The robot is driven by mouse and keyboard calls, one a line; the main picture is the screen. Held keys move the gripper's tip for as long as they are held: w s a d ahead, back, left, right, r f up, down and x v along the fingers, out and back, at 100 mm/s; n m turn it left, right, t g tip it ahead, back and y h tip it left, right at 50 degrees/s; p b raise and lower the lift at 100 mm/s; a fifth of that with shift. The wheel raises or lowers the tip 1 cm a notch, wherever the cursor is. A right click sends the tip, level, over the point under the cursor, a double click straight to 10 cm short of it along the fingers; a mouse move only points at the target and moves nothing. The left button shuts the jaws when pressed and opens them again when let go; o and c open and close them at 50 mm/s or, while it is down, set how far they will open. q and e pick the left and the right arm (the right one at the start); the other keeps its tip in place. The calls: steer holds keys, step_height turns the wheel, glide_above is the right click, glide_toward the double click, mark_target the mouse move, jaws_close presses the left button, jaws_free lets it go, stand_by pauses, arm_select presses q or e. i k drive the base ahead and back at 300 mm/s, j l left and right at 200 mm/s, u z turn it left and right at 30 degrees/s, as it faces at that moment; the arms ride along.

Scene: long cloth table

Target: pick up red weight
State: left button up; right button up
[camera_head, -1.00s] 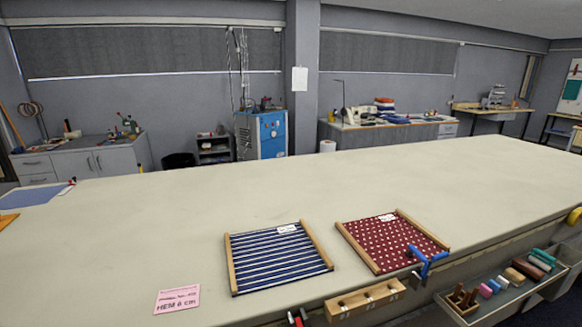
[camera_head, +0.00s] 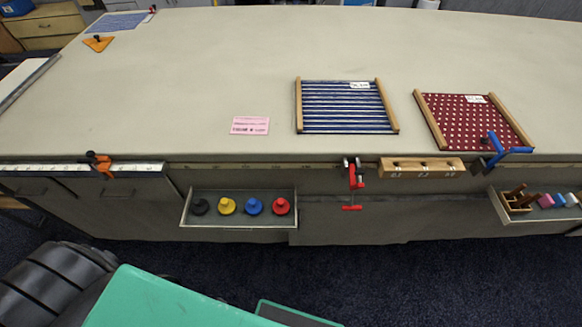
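The red weight (camera_head: 281,206) is a small round piece with a knob. It sits at the right end of an open tray (camera_head: 238,223) on the table's front side. Blue (camera_head: 253,206), yellow (camera_head: 227,205) and black (camera_head: 200,206) weights stand in a row to its left in the same tray. Neither of my grippers can be seen in the head view.
The long cloth table (camera_head: 230,60) is mostly clear. A blue striped cloth frame (camera_head: 347,107), a red dotted one (camera_head: 473,122) and a pink card (camera_head: 250,125) lie on it. A red clamp (camera_head: 353,178), a wooden block (camera_head: 421,168) and a blue clamp (camera_head: 503,151) line the front edge.

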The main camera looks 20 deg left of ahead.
mark_target(280, 207)
steer(key=k+j, duration=0.1)
steer(key=j, duration=0.5)
steer(key=k+j, duration=0.1)
steer(key=j, duration=0.55)
steer(key=k+j, duration=0.1)
steer(key=j, duration=0.5)
steer(key=k+j, duration=0.1)
steer(key=j, duration=0.55)
